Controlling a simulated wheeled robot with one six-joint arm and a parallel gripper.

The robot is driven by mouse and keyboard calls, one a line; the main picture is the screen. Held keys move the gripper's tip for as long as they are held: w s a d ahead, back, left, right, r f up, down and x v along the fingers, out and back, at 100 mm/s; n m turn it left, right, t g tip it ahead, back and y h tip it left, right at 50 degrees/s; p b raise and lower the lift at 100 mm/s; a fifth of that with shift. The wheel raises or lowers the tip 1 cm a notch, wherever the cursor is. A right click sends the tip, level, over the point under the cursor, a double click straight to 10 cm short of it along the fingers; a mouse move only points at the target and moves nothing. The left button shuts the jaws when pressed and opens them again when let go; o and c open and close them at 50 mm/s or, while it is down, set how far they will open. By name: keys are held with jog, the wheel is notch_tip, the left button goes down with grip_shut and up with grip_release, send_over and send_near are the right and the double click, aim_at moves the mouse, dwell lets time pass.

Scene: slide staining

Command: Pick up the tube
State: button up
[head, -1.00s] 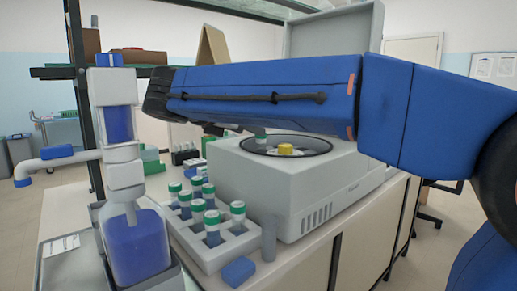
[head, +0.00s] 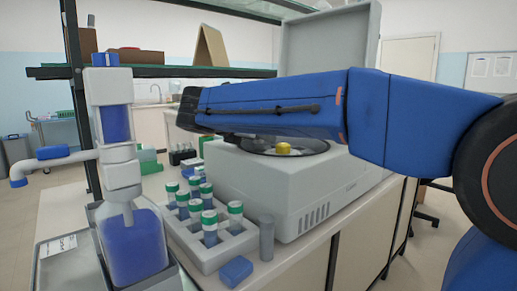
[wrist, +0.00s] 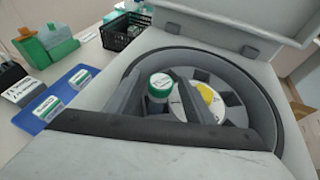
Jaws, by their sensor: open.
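In the wrist view, a tube (wrist: 160,84) with a green and white cap stands in the rotor of the open centrifuge (head: 262,188). My gripper (wrist: 158,76) is open over the rotor, with one grey finger on each side of the tube's cap. I cannot tell whether either finger touches it. The tube's lower body is hidden. In the head view, my blue arm hides the gripper's fingers and this tube. The rotor's yellow knob (wrist: 207,95) lies just right of the right finger, and it also shows in the head view (head: 284,148).
A grey rack (head: 222,250) with several green-capped tubes stands left of the centrifuge, with a blue block (head: 236,270) in front. A purple-filled bottle (head: 131,246) stands at front left. The raised lid (head: 330,40) rises behind the bowl. A black basket (wrist: 126,34) is near the bowl.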

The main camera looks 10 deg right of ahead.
jog(key=c, duration=1.1)
jog(key=shift+r, duration=0.1)
